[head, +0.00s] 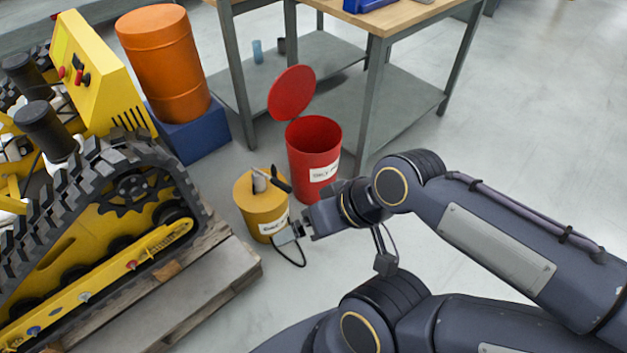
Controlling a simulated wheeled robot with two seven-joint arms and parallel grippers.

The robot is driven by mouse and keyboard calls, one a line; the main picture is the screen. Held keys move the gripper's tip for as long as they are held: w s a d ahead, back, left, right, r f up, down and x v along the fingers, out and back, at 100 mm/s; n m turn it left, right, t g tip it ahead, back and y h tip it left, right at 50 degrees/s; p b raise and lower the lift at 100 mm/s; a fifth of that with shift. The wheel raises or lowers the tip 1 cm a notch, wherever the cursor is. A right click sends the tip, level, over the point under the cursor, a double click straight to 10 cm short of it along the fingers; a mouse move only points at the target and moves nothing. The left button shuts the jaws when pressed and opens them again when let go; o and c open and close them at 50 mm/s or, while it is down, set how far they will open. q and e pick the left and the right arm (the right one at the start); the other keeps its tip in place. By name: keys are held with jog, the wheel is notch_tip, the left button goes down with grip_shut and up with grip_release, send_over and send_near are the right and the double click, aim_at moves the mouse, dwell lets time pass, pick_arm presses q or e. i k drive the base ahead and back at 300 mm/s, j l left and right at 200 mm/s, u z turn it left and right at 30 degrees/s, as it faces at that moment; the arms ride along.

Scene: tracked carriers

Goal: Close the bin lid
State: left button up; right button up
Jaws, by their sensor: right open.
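The red bin (306,165) stands on the floor near the middle, with a white label on its front. Its opening faces up and its inside shows. The round red lid (291,92) stands raised, tilted up behind the bin's back left rim. My right gripper (293,231) is low in front of the bin, beside the yellow canister (255,208). It is open, apart from the lid, and its fingers are small and hard to make out. My right wrist overlaps the bin's lower right edge in the picture. My left gripper is not in view.
A workbench (403,14) with a lower shelf stands behind the bin. An orange drum (165,65) on a blue base is at the upper left. A yellow tracked machine (95,225) on a wooden pallet (215,290) fills the left. Floor at right is clear.

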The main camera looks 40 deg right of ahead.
aim_at(292, 91)
jog(key=z, duration=1.3)
jog(key=i+l+z, duration=0.1)
jog(key=i+z, duration=0.2)
jog(key=i, duration=0.55)
jog(key=i+j+z, duration=0.15)
jog(key=i+z, duration=0.15)
jog(key=i, duration=0.6)
